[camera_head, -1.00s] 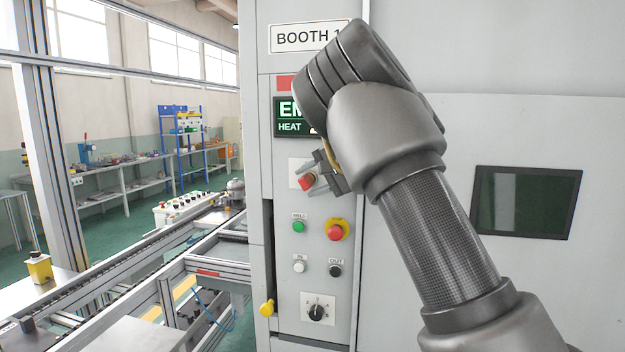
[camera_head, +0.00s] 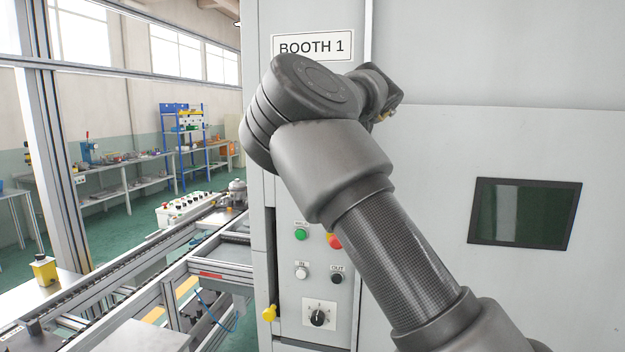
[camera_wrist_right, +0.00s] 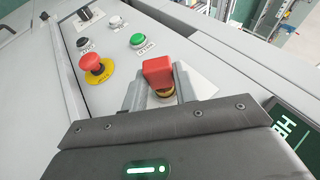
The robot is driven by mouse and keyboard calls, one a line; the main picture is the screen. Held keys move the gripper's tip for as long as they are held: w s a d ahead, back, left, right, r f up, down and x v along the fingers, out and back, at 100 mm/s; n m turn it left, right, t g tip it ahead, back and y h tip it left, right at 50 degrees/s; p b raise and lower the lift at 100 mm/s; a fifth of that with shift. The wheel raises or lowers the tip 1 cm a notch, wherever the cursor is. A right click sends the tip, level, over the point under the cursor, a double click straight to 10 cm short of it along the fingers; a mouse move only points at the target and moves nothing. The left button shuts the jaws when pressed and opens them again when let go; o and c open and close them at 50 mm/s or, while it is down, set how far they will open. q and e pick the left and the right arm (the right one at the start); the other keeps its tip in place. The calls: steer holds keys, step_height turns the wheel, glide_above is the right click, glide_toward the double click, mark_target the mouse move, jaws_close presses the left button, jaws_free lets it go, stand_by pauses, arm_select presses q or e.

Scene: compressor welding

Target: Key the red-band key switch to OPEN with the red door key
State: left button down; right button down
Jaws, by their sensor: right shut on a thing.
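In the right wrist view, my right gripper (camera_wrist_right: 160,84) is shut on the red door key (camera_wrist_right: 158,71), a finger on each side of its red head. The key stands over a white plate (camera_wrist_right: 203,82) on the grey panel, with a yellow, brass-like part just beneath it. How deep the key sits in the switch cannot be seen. The switch's red band and position marks are not readable. In the head view my right arm covers the key, the switch and my right gripper's fingers. My left gripper is not in view.
Close to the key are a green button (camera_wrist_right: 137,39), a red emergency stop (camera_wrist_right: 93,63) on a yellow base, and white (camera_wrist_right: 115,21) and black (camera_wrist_right: 84,44) buttons. A rotary knob (camera_head: 318,318) sits lower on the panel. A conveyor frame (camera_head: 215,268) runs at left.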

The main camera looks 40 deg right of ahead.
steer(key=g+p, duration=0.1)
steer(key=p, duration=0.1)
steer(key=g+h+p, duration=0.1)
steer(key=r+n+g+h+p, duration=0.1)
steer(key=p, duration=0.1)
steer(key=shift+w+a+g+p, duration=0.25)
steer(key=shift+w+g+p, duration=0.05)
steer(key=shift+w+p, duration=0.05)
steer(key=shift+f+g+h+p, duration=0.25)
steer(key=shift+g+h+p, duration=0.25)
steer(key=shift+p, duration=0.05)
steer(key=shift+f, duration=0.1)
steer(key=c, duration=1)
jaws_free()
steer(key=shift+a+r+b, duration=0.15)
steer(key=shift+r+b, duration=0.2)
steer(key=shift+r, duration=0.1)
steer(key=v, duration=0.9)
steer(key=shift+s+a+r+b, duration=0.1)
steer(key=shift+s+r+b, duration=0.05)
steer(key=shift+r+b, duration=0.25)
